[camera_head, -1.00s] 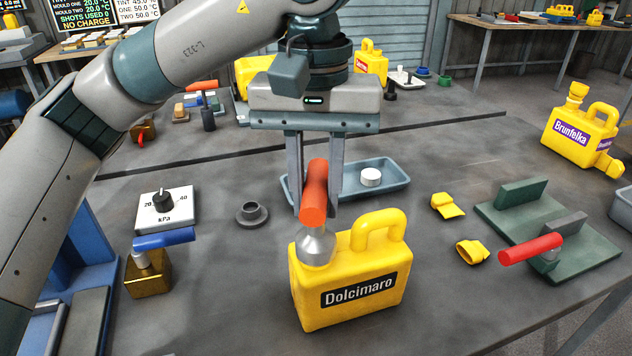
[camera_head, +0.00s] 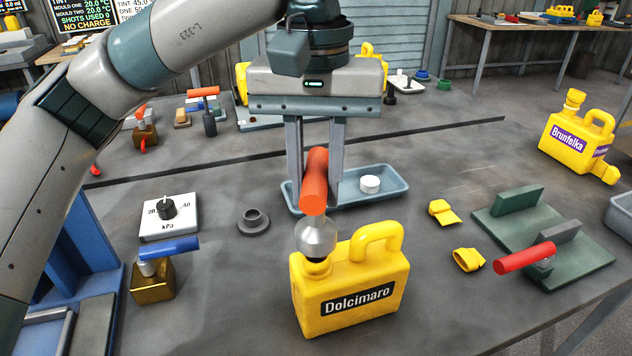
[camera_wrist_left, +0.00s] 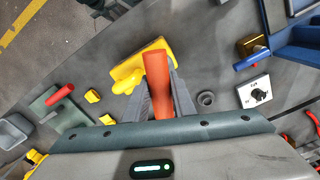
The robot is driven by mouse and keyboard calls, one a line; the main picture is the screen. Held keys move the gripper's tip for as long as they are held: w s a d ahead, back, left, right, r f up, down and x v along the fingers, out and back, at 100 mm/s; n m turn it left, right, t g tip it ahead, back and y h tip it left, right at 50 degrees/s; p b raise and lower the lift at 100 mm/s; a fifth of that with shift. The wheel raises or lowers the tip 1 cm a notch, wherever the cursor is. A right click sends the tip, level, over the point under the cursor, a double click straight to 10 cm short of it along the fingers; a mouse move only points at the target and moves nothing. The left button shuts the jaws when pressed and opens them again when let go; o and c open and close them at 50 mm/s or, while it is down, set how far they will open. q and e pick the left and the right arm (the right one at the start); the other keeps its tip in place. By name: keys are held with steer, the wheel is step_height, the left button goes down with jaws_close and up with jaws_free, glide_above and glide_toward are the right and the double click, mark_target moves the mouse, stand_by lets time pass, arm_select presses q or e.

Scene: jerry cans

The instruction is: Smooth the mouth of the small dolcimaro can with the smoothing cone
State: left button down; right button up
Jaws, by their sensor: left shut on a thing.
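The yellow Dolcimaro can (camera_head: 350,295) stands upright on the grey table, its label facing me and its handle to the right. My left gripper (camera_head: 315,165) is shut on the orange handle (camera_head: 315,185) of the smoothing cone. The cone's silver metal head (camera_head: 316,237) is over the can's mouth, with the dark opening showing just below it. I cannot tell whether its tip is still inside the mouth. In the left wrist view the orange handle (camera_wrist_left: 157,85) sits between the fingers and partly covers the yellow can (camera_wrist_left: 135,65). My right gripper is not in view.
A blue-grey tray (camera_head: 398,182) with a white disc lies behind the can. Two yellow offcuts (camera_head: 468,260) and a green fixture (camera_head: 590,262) with a red handle are at right.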

arm_select(q)
steer(key=shift+r+p, duration=0.5)
steer(key=shift+r, duration=0.45)
